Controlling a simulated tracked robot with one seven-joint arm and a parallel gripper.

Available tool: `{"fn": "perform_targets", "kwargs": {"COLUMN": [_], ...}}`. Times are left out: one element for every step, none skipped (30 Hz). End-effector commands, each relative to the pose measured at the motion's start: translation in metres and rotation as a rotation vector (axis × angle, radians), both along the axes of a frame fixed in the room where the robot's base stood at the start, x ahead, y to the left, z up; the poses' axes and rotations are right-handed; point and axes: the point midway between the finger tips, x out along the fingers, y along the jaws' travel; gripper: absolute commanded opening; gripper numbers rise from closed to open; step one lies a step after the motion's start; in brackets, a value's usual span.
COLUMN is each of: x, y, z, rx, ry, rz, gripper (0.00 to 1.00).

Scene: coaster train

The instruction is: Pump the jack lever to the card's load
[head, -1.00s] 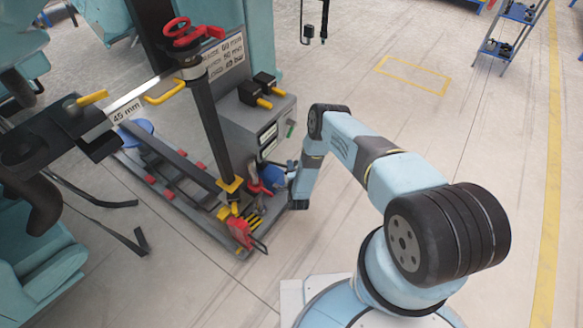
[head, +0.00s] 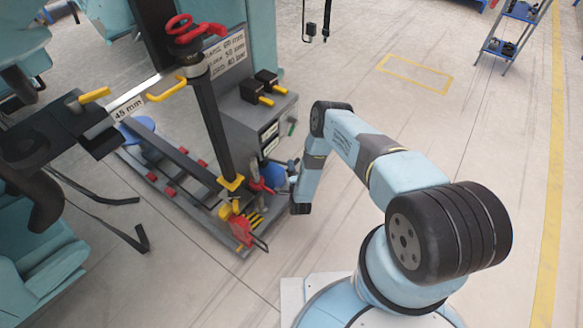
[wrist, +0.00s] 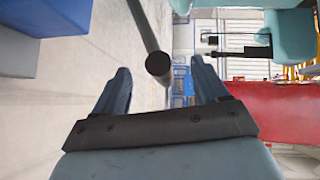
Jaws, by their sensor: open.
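In the wrist view my gripper (wrist: 160,88) is open. A grey-green rod with a dark round end (wrist: 158,66) reaches down from the top into the space between its fingers, with gaps at both sides; it looks like the jack lever. In the head view my gripper (head: 286,176) is small and partly hidden by my wrist, beside the grey jack unit (head: 262,115). I cannot make out the lever clearly there. A white card (head: 228,58) with three printed lines stands behind the dark post; its last line seems to read about 40 bar.
The dark post (head: 210,120) carries a red handwheel (head: 185,32). A yellow-handled bar marked 45 mm (head: 128,108) is left of it. Red and yellow parts (head: 242,228) sit at the post's foot. The floor to the right is clear up to a blue shelf rack (head: 507,35).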

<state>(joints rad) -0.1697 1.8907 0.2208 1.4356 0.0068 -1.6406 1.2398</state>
Motion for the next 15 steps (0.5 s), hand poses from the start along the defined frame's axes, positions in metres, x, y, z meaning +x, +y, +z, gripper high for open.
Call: {"fn": "perform_targets", "kwargs": {"x": [-0.011, -0.017, -0.025, -0.031, -0.037, -0.045, -0.050, -0.056, -0.064, -0.069, -0.074, -0.080, -0.084, -0.088, -0.092], "y": [-0.001, -0.002, -0.003, -0.004, -0.005, -0.006, -0.006, -0.007, -0.008, -0.008, -0.009, -0.009, -0.009, -0.010, -0.010], "z": [0.000, 0.001, 0.002, 0.003, 0.003, 0.004, 0.005, 0.006, 0.006, 0.007, 0.008, 0.008, 0.009, 0.009, 0.009], "rx": [0.001, 0.001, 0.001, 0.000, 0.000, 0.000, 0.000, -0.001, -0.001, -0.001, 0.001, 0.001, 0.001, 0.001, 0.001], "ry": [0.004, 0.004, 0.004, 0.004, 0.004, 0.004, 0.004, 0.004, 0.004, 0.004, 0.003, 0.004, 0.003, 0.003, 0.003], "rz": [0.000, 0.000, 0.000, -0.001, -0.001, -0.001, -0.001, -0.001, 0.000, 0.000, 0.000, 0.000, 0.001, 0.001, 0.001], "gripper": [0.73, 0.73, 0.73, 0.73, 0.73, 0.73, 0.73, 0.73, 0.73, 0.73, 0.73, 0.73, 0.73, 0.73, 0.73]}}
